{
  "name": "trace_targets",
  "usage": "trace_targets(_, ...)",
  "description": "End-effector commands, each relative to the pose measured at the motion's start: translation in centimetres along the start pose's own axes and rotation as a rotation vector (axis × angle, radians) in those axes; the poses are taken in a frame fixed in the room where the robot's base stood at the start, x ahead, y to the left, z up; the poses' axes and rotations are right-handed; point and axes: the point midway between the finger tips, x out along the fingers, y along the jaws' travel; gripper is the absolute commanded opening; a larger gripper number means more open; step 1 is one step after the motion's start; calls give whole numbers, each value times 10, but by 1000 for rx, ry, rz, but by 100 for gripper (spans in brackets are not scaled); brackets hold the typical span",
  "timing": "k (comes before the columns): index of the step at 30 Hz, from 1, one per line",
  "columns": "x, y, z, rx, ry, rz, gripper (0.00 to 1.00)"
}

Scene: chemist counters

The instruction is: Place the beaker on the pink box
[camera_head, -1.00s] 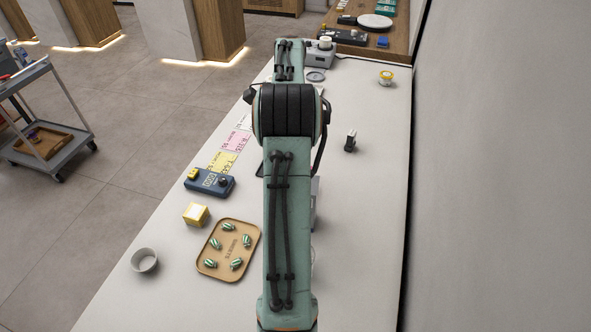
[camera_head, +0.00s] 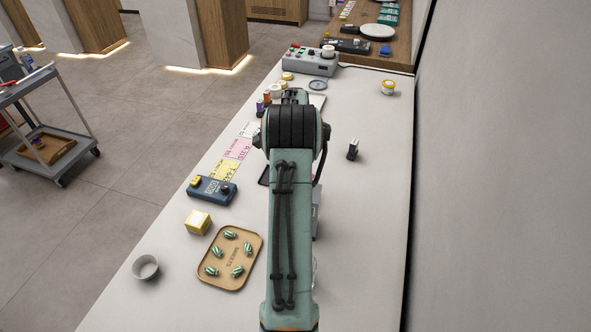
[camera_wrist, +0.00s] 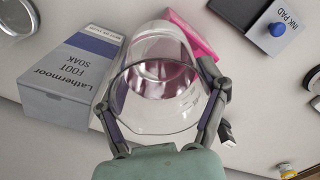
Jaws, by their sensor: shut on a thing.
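The clear glass beaker (camera_wrist: 160,45) is between the fingers of my gripper (camera_wrist: 163,88) in the wrist view, with its round open rim towards the camera. My gripper is shut on it. The pink box (camera_wrist: 196,36) shows beyond the beaker at the upper right, partly hidden by it, and pink also shows through the glass. I cannot tell whether beaker and box touch. In the head view my arm hides the gripper, the beaker and the pink box.
A Foot Soak box (camera_wrist: 65,85) stands close to the left of the beaker. An ink pad (camera_wrist: 262,28) lies at the upper right. In the head view a sweets tray (camera_head: 258,240), a yellow box (camera_head: 198,222) and a blue device (camera_head: 212,190) are left of my arm. Counter space right is mostly clear.

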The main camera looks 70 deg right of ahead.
Motion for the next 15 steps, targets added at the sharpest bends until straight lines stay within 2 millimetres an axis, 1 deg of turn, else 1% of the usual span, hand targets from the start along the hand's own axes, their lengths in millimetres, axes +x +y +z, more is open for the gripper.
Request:
trace_targets(2, 2, 0, 0, 0, 0, 0, 32)
trace_targets(3, 2, 0, 0, 0, 0, 1, 82)
trace_targets(4, 2, 0, 0, 0, 0, 1, 84)
trace_targets(12, 2, 0, 0, 0, 0, 1, 84)
trace_targets(15, -2, 0, 0, 0, 0, -1, 84)
